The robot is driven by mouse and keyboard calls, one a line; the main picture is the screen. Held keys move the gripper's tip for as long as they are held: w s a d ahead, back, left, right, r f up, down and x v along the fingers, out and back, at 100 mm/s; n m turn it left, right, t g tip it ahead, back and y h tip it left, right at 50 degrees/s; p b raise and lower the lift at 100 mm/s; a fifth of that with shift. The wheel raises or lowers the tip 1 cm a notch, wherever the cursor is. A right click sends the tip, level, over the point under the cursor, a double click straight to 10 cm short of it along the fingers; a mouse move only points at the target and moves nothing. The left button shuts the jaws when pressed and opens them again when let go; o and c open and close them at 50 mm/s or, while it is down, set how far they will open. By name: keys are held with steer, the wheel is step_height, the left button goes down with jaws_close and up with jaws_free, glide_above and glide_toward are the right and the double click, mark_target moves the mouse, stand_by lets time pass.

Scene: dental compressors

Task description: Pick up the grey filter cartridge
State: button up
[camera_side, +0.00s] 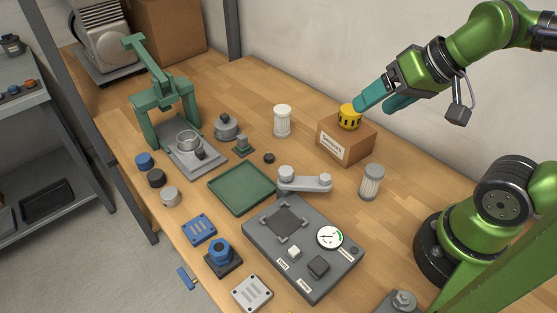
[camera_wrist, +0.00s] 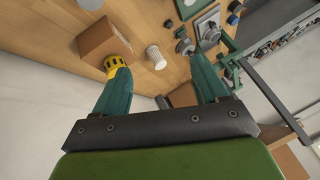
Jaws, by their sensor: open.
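The grey filter cartridge (camera_side: 371,182) is a ribbed grey cylinder standing upright on the wooden table, right of a cardboard box. In the wrist view a grey round object (camera_wrist: 91,4), cut off at the top edge beyond the box, appears to be it. My gripper (camera_side: 374,107) has teal fingers, spread apart and empty, raised above and behind the cardboard box. It is well above the cartridge, towards the wall. The wrist view also shows my gripper (camera_wrist: 158,64) with both fingers apart.
The cardboard box (camera_side: 346,145) carries a yellow slotted part (camera_side: 349,117) close to one fingertip; contact is unclear. A white ribbed cartridge (camera_side: 282,121) stands left of it. A grey lever arm (camera_side: 304,182) and gauge panel (camera_side: 302,248) lie near the grey cartridge. A green tray (camera_side: 241,188) is empty.

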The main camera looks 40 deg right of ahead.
mark_target(375, 170)
steer(key=f+n+g, duration=0.1)
steer(key=f+g, duration=0.1)
steer(key=f, duration=0.3)
steer(key=d+f+n+g+h, duration=0.1)
steer(key=f+g, duration=0.1)
steer(key=f, duration=0.3)
steer(key=s+d+f+n+g+h, duration=0.1)
steer(key=f+n+g, duration=0.1)
steer(key=f, duration=0.3)
steer(key=shift+d+f+g, duration=0.15)
steer(key=shift+d+g, duration=0.05)
steer(key=shift+g, duration=0.3)
steer(key=f, duration=0.4)
steer(key=shift+s+d+f, duration=0.15)
steer(key=shift+d+f, duration=0.1)
steer(key=shift+d, duration=0.1)
steer(key=shift+f, duration=0.55)
steer(key=shift+c, duration=0.5)
